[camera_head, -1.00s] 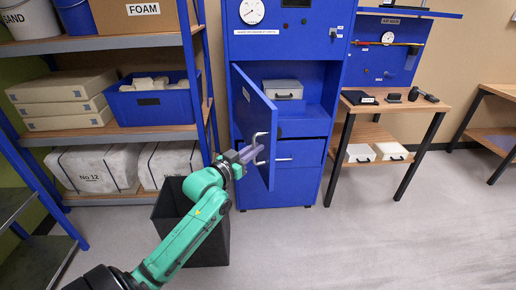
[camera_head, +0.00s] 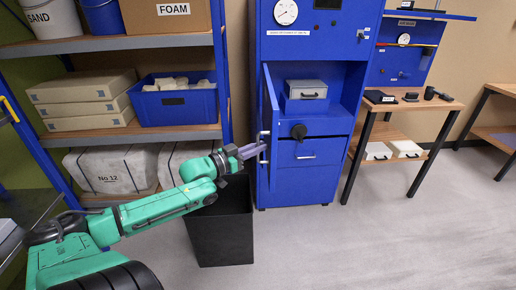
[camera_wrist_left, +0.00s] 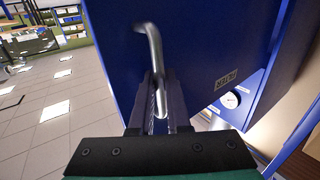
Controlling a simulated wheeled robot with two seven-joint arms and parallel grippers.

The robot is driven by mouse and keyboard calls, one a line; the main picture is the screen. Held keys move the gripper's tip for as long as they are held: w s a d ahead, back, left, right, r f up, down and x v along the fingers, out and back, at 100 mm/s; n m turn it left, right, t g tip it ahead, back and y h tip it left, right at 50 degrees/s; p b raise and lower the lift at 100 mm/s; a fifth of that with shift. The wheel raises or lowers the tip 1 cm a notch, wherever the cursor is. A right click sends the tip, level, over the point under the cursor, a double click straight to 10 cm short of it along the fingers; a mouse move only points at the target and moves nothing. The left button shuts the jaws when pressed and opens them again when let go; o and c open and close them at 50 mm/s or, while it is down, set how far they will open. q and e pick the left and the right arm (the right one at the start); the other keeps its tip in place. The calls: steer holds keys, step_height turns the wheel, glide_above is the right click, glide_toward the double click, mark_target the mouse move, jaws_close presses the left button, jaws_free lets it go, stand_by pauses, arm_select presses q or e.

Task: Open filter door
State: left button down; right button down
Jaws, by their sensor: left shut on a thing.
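The filter door (camera_head: 269,128) is a blue panel on the left side of the blue cabinet (camera_head: 320,45). It stands wide open, seen nearly edge-on, and the compartment behind it is exposed. A light box with a dark handle (camera_head: 306,89) sits inside the compartment. My left gripper (camera_head: 256,149) is shut on the door handle (camera_head: 264,140), a bent metal bar. In the left wrist view the handle (camera_wrist_left: 153,45) runs down between the two fingers, against the blue door face (camera_wrist_left: 185,50). My right gripper is in neither view.
A black bin (camera_head: 222,225) stands on the floor below my left forearm, left of the cabinet. Shelves with a blue crate (camera_head: 178,104) and foam boxes are at the left. A wooden bench (camera_head: 411,106) stands right of the cabinet. The floor in front is clear.

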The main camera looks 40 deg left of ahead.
arm_select(q)
steer(key=shift+f, duration=0.15)
steer(key=c, duration=1.2)
jaws_free()
steer(key=shift+o, duration=0.2)
steer(key=p+v, duration=0.5)
steer(key=v, duration=0.9)
steer(key=shift+s, duration=0.25)
steer(key=shift+a, duration=0.1)
